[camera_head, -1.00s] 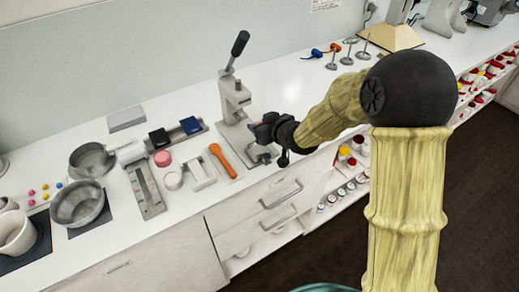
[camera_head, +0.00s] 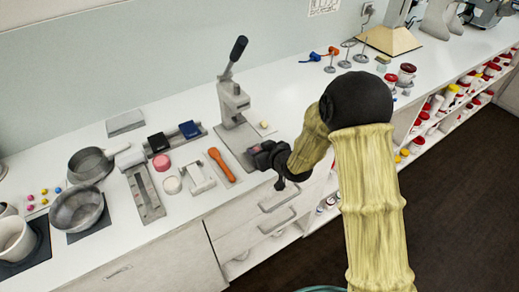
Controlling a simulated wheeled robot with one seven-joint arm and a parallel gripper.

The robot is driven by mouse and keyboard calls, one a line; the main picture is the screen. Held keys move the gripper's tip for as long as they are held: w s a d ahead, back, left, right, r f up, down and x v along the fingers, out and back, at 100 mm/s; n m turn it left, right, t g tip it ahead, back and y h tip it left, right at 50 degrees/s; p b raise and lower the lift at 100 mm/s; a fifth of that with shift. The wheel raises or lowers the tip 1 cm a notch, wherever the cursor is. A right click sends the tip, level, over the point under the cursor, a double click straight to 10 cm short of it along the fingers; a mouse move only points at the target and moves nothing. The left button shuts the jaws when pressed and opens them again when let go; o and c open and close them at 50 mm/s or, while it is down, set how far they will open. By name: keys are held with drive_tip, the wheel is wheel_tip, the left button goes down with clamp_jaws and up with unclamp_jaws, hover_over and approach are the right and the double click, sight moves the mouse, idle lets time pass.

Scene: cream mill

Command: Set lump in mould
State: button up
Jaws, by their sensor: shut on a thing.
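My gripper (camera_head: 256,152) is at the front right of the grey lever press (camera_head: 234,100), low over its base and near the counter's front edge. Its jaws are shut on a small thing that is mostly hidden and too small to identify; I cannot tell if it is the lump. The press handle stands raised and tilted. I cannot pick out the mould for certain; a long grey block with a slot (camera_head: 146,193) lies on the counter to the left. A small cream piece (camera_head: 264,126) sits to the right of the press, behind my gripper.
An orange-handled tool (camera_head: 220,162), a white stand (camera_head: 198,180), a pink round piece (camera_head: 162,162) and a white round piece (camera_head: 172,185) lie left of the press. Counter right of the press is mostly clear.

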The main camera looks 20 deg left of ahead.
drive_tip(key=shift+f, duration=0.15)
drive_tip(key=o, duration=0.9)
drive_tip(key=shift+o, duration=0.2)
drive_tip(key=shift+r, duration=0.2)
drive_tip(key=b+v, duration=0.2)
drive_tip(key=v, duration=1)
drive_tip(key=shift+d, duration=0.1)
